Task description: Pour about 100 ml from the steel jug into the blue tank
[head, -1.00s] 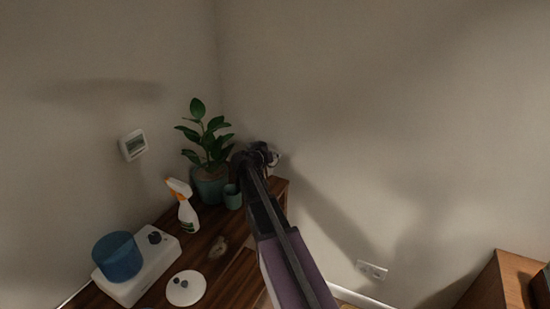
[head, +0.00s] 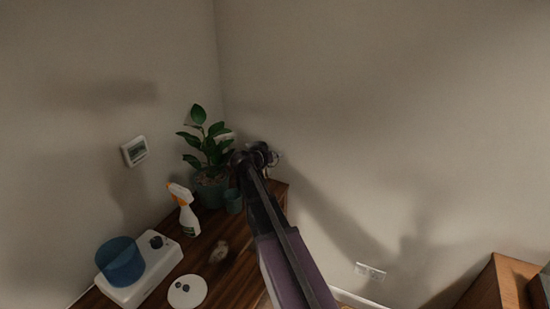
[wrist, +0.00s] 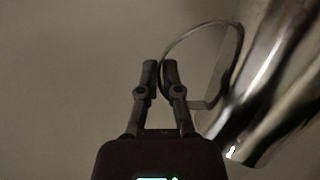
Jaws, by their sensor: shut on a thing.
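The steel jug (wrist: 268,85) is at the right of the wrist view, shiny and leaning, cut off by the frame edge. My gripper (wrist: 160,70) is shut on its thin loop handle (wrist: 207,26). In the head view my gripper (head: 255,157) is in front of the room corner, near the plant, and the jug is mostly hidden behind it. The blue tank (head: 120,264) is translucent and sits on a white base (head: 160,262) at lower left, well apart from my gripper. I cannot see any liquid level.
A white round lid (head: 187,293) lies on the wooden cabinet top (head: 222,274) beside the base. A thermostat (head: 134,151) and wall socket (head: 370,271) are on the walls.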

